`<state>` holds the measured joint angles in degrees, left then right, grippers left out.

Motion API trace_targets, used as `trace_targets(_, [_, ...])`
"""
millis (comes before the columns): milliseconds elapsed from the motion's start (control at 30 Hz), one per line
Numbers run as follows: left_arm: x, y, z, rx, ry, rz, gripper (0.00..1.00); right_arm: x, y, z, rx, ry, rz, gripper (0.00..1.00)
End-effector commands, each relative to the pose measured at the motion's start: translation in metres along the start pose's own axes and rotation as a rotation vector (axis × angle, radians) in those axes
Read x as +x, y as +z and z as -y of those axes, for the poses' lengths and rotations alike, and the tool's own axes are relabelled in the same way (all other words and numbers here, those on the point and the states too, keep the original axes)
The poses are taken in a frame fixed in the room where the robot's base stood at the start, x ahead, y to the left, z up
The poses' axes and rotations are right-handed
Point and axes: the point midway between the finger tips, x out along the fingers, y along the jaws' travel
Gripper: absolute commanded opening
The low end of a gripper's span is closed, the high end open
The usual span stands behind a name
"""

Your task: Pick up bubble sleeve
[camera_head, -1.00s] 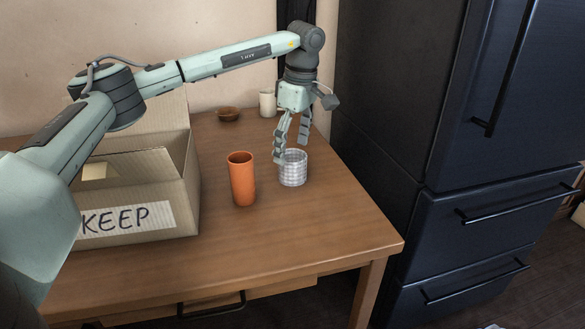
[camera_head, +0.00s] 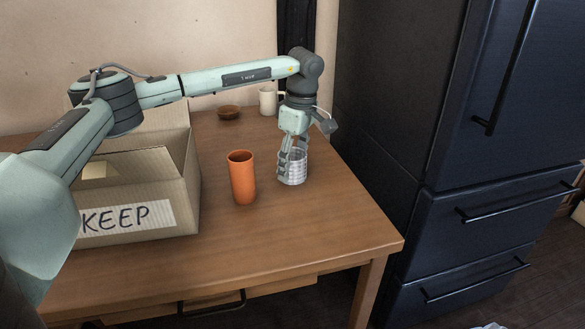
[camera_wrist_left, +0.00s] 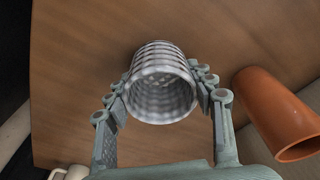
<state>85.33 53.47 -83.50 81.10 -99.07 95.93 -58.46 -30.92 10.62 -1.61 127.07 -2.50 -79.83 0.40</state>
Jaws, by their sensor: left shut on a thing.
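The bubble sleeve (camera_head: 293,174) is a short, pale grey, ribbed open cylinder standing upright on the wooden table. My left gripper (camera_head: 292,163) comes down from above and is shut on it, with fingers on opposite sides of its wall. In the left wrist view the sleeve (camera_wrist_left: 161,88) sits between the two fingers of the left gripper (camera_wrist_left: 162,92), its open mouth facing the camera. The sleeve's base appears to be at table level. My right gripper is not in view.
An orange cylinder (camera_head: 242,178) stands just left of the sleeve. A cardboard box (camera_head: 185,190) marked KEEP is farther left. A white mug (camera_head: 267,102) and a brown bowl (camera_head: 229,113) stand at the back. A dark fridge (camera_head: 400,150) is to the right. The table's front right is clear.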

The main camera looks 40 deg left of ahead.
Motion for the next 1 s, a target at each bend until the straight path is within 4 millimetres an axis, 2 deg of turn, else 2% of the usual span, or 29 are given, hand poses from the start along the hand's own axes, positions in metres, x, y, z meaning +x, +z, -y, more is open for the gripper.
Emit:
trace_targets(267, [-0.004, 0.0, 0.0, 0.0, 0.001, 0.0, 0.43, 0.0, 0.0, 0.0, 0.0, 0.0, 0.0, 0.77])
trace_targets(367, [-0.016, -0.001, -0.001, 0.0, 0.004, 0.001, 0.43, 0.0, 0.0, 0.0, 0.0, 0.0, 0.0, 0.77])
trace_targets(700, [-0.081, -0.009, -0.001, 0.0, 0.002, 0.001, 0.43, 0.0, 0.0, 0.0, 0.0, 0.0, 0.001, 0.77])
trace_targets(833, [-0.095, -0.011, -0.001, 0.001, 0.001, 0.001, 0.43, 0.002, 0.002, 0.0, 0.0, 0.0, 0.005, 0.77])
trace_targets(1000, [-0.1, -0.012, -0.001, 0.001, 0.001, 0.001, 0.43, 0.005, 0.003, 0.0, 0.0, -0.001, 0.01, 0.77])
